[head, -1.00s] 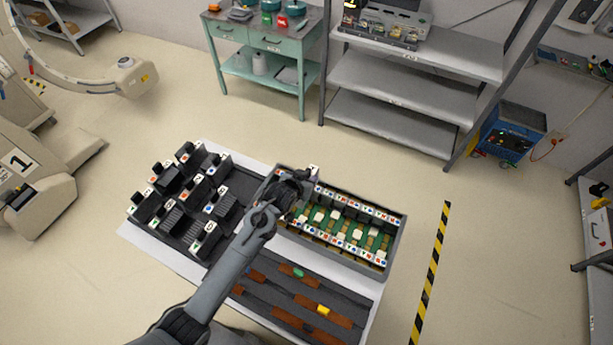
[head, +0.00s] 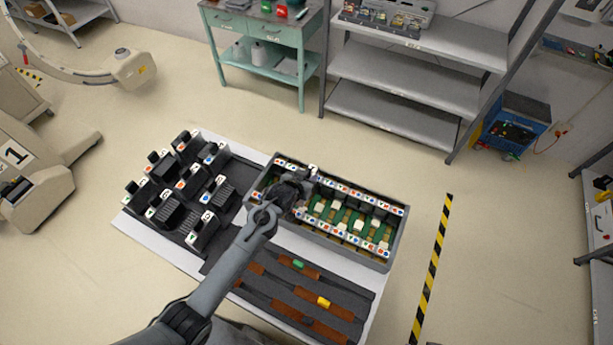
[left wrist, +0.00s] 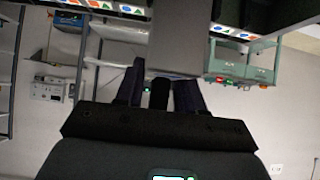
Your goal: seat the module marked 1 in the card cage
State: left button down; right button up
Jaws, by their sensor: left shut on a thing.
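The card cage (head: 392,252) is a long grey open box with a green board inside and rows of coloured symbol labels along both long sides. My left gripper (head: 290,192) is over the cage's left part and hides some of its slots. In the left wrist view the gripper (left wrist: 159,92) is shut on the dark handle of a grey module (left wrist: 178,45). A small white label shows beside the gripper in the head view, but its mark is too small to read. I cannot tell whether the module's lower end is in a slot. My right gripper is not in view.
A dark tray (head: 207,258) of several black modules with white labels stands left of the cage. In front of the cage lies a dark rack (head: 262,293) with brown strips and green and yellow pieces. Shelving (head: 405,75) and a teal cart (head: 262,75) stand behind.

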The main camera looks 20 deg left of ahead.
pick_arm(q)
jog(key=shift+f+b, duration=0.65)
jog(key=shift+f, duration=0.55)
jog(key=shift+f+b, duration=1.25)
jog(key=shift+f, duration=0.8)
jog(key=shift+f, duration=0.2)
jog(key=c, duration=0.6)
grip_release()
jog(key=shift+f, duration=0.1)
jog(key=shift+s+a+r, duration=0.1)
jog(key=shift+s+r, duration=0.35)
jog(key=shift+s, duration=0.05)
jog(key=d+p+v, duration=0.1)
jog(key=v, duration=0.8)
jog(key=shift+s+a+r, duration=0.2)
jog(key=shift+a, duration=0.25)
